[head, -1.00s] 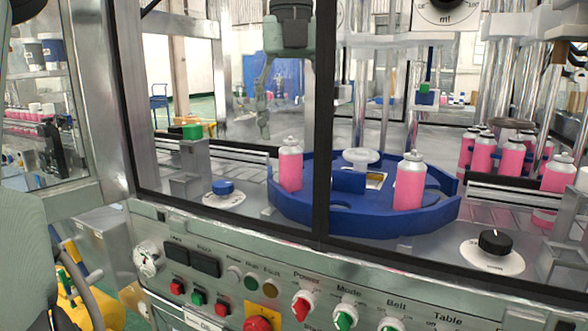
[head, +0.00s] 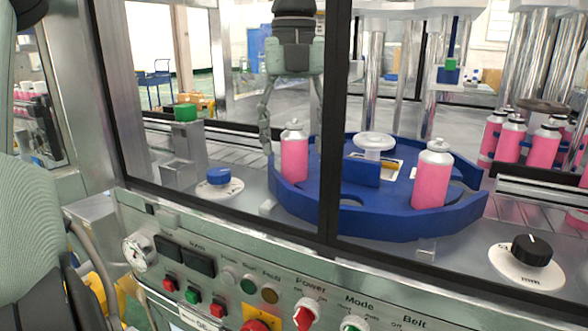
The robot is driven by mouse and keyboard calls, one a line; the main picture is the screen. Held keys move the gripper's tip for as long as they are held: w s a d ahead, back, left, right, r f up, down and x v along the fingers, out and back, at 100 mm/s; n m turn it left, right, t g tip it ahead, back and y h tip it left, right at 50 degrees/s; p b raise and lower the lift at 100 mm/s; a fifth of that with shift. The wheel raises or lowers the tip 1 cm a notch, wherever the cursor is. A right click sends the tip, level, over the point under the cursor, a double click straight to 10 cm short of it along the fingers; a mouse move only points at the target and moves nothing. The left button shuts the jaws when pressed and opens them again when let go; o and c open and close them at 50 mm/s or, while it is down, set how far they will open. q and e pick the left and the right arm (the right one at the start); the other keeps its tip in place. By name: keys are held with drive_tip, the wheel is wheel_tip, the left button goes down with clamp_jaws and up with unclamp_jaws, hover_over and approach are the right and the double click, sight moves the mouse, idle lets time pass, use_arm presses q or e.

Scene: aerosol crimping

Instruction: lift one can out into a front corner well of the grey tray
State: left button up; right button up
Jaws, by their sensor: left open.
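Two pink cans with silver tops stand upright in the blue round table, the left can (head: 294,158) behind the glass left of a dark post and the right can (head: 433,178) right of it. My left gripper (head: 294,135) points down above the left can. My right gripper and the grey tray are not in view.
The window frame's dark post (head: 333,150) crosses in front of the table. A control panel (head: 240,285) with knobs and buttons runs along the front. More pink cans (head: 512,140) stand at the right. A white disc (head: 374,141) sits at the table's middle.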

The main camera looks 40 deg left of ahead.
use_arm(q)
drive_tip(key=shift+f, duration=0.4)
drive_tip(key=c, duration=1.2)
drive_tip(key=shift+c, duration=0.2)
